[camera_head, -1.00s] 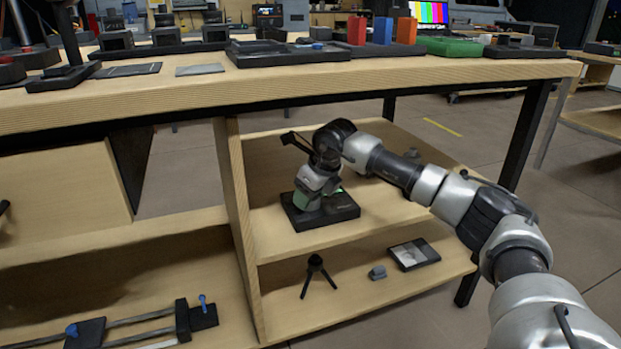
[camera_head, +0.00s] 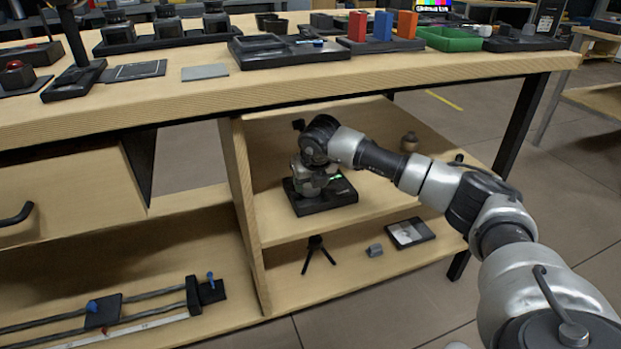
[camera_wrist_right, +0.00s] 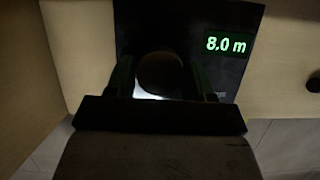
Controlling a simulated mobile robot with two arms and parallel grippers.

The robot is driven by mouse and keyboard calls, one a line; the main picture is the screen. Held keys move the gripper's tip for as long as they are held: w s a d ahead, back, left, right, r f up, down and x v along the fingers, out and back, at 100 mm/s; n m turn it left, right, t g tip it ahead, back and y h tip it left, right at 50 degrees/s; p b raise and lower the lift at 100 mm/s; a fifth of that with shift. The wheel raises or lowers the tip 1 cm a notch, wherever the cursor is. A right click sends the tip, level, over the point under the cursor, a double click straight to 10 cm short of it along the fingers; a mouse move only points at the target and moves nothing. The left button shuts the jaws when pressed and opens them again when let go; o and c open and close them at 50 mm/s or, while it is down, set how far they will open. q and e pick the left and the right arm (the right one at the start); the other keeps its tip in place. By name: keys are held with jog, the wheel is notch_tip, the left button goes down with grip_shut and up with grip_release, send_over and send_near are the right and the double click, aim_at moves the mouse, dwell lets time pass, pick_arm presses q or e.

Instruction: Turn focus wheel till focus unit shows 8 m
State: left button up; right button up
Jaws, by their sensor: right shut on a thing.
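The focus unit (camera_head: 338,203) is a dark box on the upper shelf under the bench. In the right wrist view the focus unit (camera_wrist_right: 215,20) shows a green readout (camera_wrist_right: 226,45) of "8.0 m". The focus wheel (camera_wrist_right: 160,73) is a round dark knob left of the readout. My right gripper (camera_wrist_right: 162,80) is shut on the wheel, one finger on each side. In the head view my right gripper (camera_head: 316,180) points down over the unit and hides the wheel. My left gripper is in neither view.
The bench top (camera_head: 200,101) overhangs the shelf, and an upright panel (camera_head: 238,185) stands left of the unit. A small round brown object (camera_head: 409,142) stands at the shelf's back right. A small tripod (camera_head: 317,252), a grey block (camera_head: 375,250) and a framed tray (camera_head: 410,233) are on the lower shelf.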

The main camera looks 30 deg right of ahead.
aim_at(314, 199)
dwell(0.3)
jog(key=o, duration=0.9)
jog(key=shift+c, duration=0.2)
jog(key=p+v, duration=0.2)
jog(key=v, duration=0.4)
jog(key=shift+s+r+p, duration=0.1)
jog(key=shift+r+p, duration=0.2)
jog(key=shift+p, duration=0.05)
jog(key=shift+s+a+r, duration=0.1)
jog(key=shift+s+r, duration=0.15)
jog(key=shift+r, duration=0.1)
